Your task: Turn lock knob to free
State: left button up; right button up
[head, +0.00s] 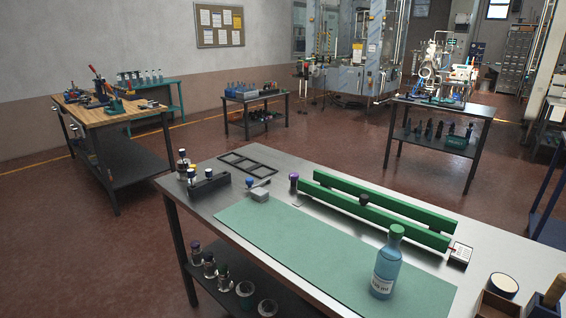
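Two long green rails (375,209) lie side by side on the steel bench in the head view, running from middle to right. A black round knob (364,200) sits at the front rail near its middle. A purple-topped knob (294,179) stands upright at the rails' left end. A small grey block with a blue knob (249,183) stands further left. I cannot tell from the picture which of these is the lock knob, or how it is turned. Neither of my grippers is in view.
A green mat (290,247) covers the bench front, with a blue bottle with a green cap (384,267) on it. A small box with keys (461,254) is at the rails' right end. Black holders (208,186) stand at left, wooden boxes (497,306) at the right corner.

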aim_at(292, 177)
jog(key=i+j, duration=1)
jog(key=i+j+z, duration=0.15)
jog(key=i+j, duration=0.85)
jog(key=j, duration=0.15)
